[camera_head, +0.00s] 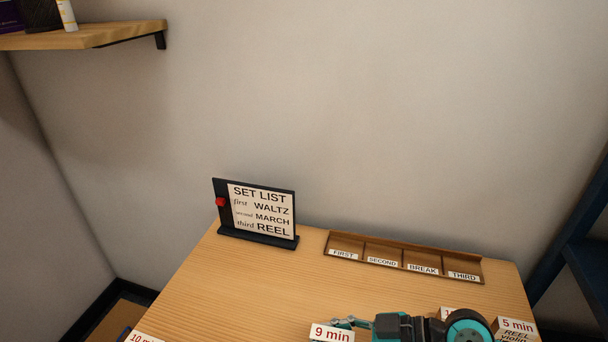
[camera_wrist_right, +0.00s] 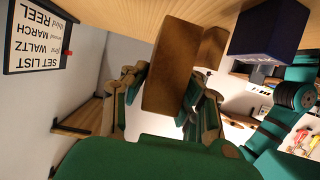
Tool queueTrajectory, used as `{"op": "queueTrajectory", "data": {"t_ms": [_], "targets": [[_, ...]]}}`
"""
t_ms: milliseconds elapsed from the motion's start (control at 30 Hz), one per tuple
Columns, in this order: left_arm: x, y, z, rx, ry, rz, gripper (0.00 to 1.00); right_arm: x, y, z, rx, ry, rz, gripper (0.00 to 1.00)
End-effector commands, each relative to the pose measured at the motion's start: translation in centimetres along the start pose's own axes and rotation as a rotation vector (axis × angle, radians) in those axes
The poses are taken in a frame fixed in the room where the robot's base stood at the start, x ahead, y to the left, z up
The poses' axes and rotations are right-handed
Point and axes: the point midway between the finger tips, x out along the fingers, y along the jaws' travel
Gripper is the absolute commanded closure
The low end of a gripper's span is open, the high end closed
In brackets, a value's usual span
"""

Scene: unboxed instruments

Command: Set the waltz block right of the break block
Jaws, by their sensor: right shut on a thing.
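My right gripper (camera_head: 345,323) is low in the head view, at the table's front. In the right wrist view its fingers (camera_wrist_right: 165,95) are shut on a plain brown wooden block (camera_wrist_right: 172,65). In the head view the block at its fingertips has a white "9 min" top (camera_head: 331,333); its title is out of frame, so I cannot tell whether it is the waltz block. The rack (camera_head: 405,245) has slots labelled FIRST, SECOND, BREAK, THIRD, all empty. My left gripper is not in view.
A "5 min" REEL violin block (camera_head: 516,327) stands front right, beside a partly hidden block (camera_head: 446,313). A "10 min" block (camera_head: 143,338) is cut off at front left. The set list stand (camera_head: 262,212) reads waltz, march, reel. The table between stand, rack and gripper is clear.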

Motion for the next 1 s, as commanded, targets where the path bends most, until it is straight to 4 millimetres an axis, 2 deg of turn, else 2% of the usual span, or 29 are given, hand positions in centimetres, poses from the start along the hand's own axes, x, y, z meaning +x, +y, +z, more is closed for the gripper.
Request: {"op": "queueTrajectory", "data": {"t_ms": [133,400,467,667,867,1000], "targets": [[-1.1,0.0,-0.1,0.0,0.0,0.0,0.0,-0.7,0.1,-1.7,-0.002,0.001,0.001,1.0],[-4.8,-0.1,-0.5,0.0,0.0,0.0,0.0,-3.1,0.1,-7.5,-0.004,0.001,0.001,1.0],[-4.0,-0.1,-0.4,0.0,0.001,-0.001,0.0,-2.3,0.1,-5.8,0.024,0.002,0.035,1.0],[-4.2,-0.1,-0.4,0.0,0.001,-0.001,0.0,-2.1,1.7,-4.2,0.088,0.002,0.201,1.0],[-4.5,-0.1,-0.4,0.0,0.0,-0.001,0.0,-3.0,4.0,-3.6,0.177,0.005,0.42,1.0],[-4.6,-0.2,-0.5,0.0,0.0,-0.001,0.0,-4.6,5.9,-3.7,0.252,0.008,0.605,1.0]]}}
